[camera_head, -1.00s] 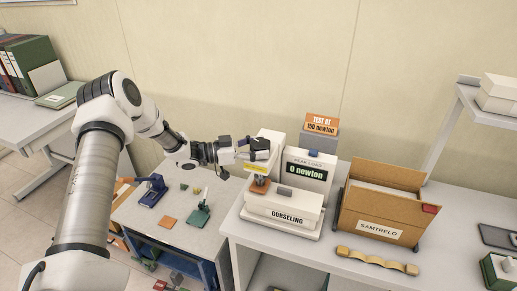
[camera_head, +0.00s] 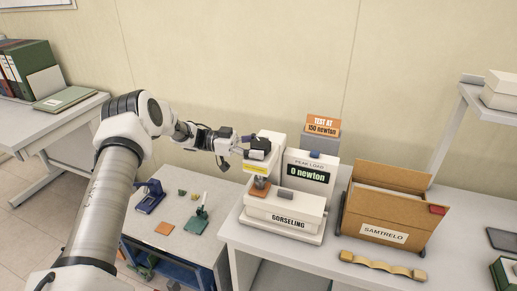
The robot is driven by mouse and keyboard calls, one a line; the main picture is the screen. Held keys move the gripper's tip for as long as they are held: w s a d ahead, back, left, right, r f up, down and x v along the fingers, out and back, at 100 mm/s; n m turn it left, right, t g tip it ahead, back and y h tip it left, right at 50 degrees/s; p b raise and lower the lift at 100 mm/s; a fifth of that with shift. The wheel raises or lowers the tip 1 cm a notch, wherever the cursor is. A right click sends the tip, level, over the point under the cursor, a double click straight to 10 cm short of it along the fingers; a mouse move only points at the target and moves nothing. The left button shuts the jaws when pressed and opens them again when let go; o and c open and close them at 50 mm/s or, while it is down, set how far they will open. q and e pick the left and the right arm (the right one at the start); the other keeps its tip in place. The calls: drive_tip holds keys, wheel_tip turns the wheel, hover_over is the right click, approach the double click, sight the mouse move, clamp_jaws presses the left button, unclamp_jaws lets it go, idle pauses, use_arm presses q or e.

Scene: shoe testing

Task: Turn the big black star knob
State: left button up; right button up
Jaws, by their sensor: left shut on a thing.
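The testing machine (camera_head: 286,207) labelled GORSELING stands on the right bench, and its display (camera_head: 307,173) reads "0 newton" under "PEAK LOAD". The black star knob (camera_head: 260,144) is at the top of the machine's left column, partly hidden by my gripper. My left gripper (camera_head: 249,148) reaches in from the left at the knob's height and is shut on the knob. An orange-brown piece (camera_head: 260,187) sits below the column's head. My right gripper is not in view.
An orange sign (camera_head: 323,125) behind the machine reads "TEST AT 150 newton". A brown box (camera_head: 385,213) labelled SAMTRELO stands to the right, with a tan bar (camera_head: 381,266) in front. A lower table (camera_head: 180,213) on the left holds small tools.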

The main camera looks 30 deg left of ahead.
use_arm(q)
drive_tip(key=shift+r, duration=0.1)
drive_tip(key=o, duration=1.1)
drive_tip(key=shift+o, duration=0.2)
drive_tip(key=v, duration=1.2)
